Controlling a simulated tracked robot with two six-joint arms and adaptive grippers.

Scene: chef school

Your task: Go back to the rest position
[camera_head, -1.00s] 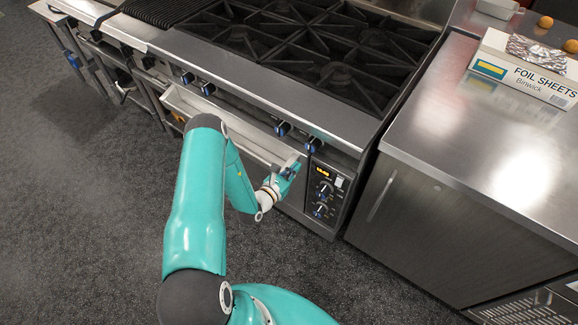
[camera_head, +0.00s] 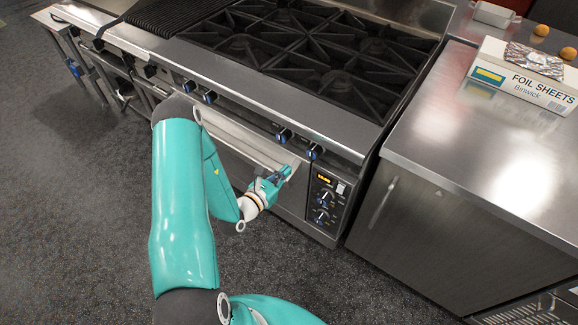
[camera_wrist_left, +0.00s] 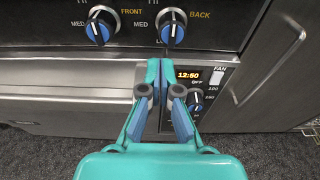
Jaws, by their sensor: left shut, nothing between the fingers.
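My left gripper (camera_head: 283,172) is shut and empty. In the head view it is at the front of the steel range, near the right end of the oven door (camera_head: 233,163) and left of the control panel (camera_head: 325,197). In the left wrist view the closed fingertips (camera_wrist_left: 164,66) point at the range front, below two blue knobs and beside the lit display reading 12:50 (camera_wrist_left: 188,75). I cannot tell whether the fingers touch the range. My teal left arm hides part of the range front and the floor. My right gripper does not show.
The range top has black burner grates (camera_head: 310,45) and blue-ringed knobs (camera_head: 283,134) along its front. A steel counter (camera_head: 440,140) on the right holds a foil sheets box (camera_head: 515,85). The dark floor (camera_head: 90,200) on the left is clear.

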